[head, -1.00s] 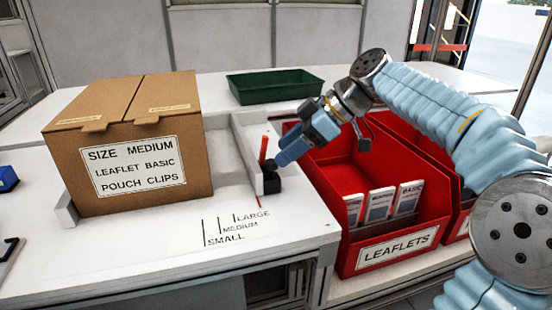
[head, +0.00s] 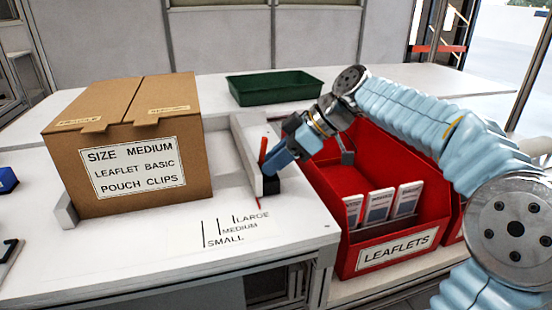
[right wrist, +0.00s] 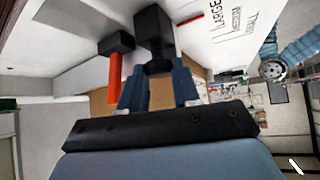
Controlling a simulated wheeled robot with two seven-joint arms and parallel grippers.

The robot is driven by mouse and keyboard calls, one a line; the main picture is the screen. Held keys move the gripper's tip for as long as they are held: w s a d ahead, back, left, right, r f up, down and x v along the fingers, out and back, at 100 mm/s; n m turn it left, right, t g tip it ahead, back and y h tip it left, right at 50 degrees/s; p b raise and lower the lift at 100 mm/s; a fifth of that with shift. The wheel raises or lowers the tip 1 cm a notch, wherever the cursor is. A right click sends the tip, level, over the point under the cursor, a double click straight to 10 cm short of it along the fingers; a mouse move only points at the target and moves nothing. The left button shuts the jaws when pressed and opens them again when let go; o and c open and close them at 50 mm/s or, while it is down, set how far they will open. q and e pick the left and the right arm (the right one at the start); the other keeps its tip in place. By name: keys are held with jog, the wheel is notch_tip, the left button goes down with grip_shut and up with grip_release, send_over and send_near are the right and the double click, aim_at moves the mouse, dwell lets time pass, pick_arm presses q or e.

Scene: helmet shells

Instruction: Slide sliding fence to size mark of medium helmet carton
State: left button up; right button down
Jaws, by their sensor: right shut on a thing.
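The white sliding fence (head: 246,155) stands on the white table right of the carton, with a gap between them. It carries a black knob (head: 271,186) and a red lever (head: 263,149). A thin red pointer line (head: 258,204) at its near end lies right of the LARGE mark. The size marks (head: 232,227) read SMALL, MEDIUM, LARGE from left to right. The brown carton (head: 125,150) is labelled SIZE MEDIUM. My right gripper (head: 274,170) is shut on the black knob, which also shows in the right wrist view (right wrist: 153,28). My left gripper is out of view.
A red LEAFLETS bin (head: 390,250) with upright leaflets stands right of the fence, under my right arm. A green tray (head: 275,87) lies behind. A low white stop (head: 66,211) touches the carton's left side. The table in front of the carton is clear.

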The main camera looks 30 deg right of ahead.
jog(key=a, duration=0.2)
jog(key=w+a+b, duration=0.1)
jog(key=a, duration=0.2)
jog(key=w+a, duration=0.1)
jog(key=a, duration=0.2)
jog(key=shift+a+b, duration=0.2)
jog(key=shift+b, duration=0.15)
jog(key=c, duration=0.9)
grip_release()
jog(key=shift+o, duration=0.2)
jog(key=shift+d, duration=0.1)
